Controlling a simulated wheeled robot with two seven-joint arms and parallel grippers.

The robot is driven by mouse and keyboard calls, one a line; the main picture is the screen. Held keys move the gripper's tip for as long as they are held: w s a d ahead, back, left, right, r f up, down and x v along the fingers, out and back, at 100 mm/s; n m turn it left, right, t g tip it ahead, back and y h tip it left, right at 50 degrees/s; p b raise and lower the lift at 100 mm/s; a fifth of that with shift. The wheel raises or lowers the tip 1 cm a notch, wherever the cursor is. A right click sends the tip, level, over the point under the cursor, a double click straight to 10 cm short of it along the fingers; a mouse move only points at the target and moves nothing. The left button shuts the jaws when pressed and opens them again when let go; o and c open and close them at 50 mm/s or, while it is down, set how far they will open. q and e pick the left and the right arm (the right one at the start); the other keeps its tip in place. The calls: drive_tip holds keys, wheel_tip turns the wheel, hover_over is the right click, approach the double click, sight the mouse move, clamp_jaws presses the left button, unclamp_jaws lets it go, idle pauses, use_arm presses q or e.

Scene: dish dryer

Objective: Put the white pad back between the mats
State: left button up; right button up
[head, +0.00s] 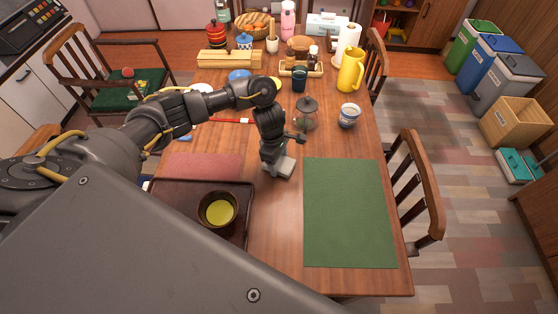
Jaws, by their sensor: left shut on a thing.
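My left gripper (274,161) points down over the table and is shut on the white pad (286,169). Part of the pad shows beneath the fingers; the gripper hides the rest. The pad is in the gap between the red mat (205,166) on the left and the green mat (350,213) on the right. I cannot tell whether the pad touches the table. The red mat is partly covered by a dark tray. My right gripper is not in view.
A dark tray (236,236) with a bowl (218,209) of yellow-green liquid lies in front. A lantern (307,114) and a patterned cup (349,116) stand behind the green mat. A yellow pitcher (350,71) is farther back. Bare wood (270,262) shows beside the tray.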

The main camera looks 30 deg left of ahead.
use_arm(q)
drive_tip(key=o, duration=1)
drive_tip(key=shift+r+p, duration=0.25)
drive_tip(key=shift+p, duration=0.15)
drive_tip(key=r, duration=0.4)
drive_tip(key=a+r, duration=0.1)
drive_tip(key=r, duration=0.6)
drive_tip(key=shift+a+r+p, duration=0.3)
drive_tip(key=shift+a+p, duration=0.1)
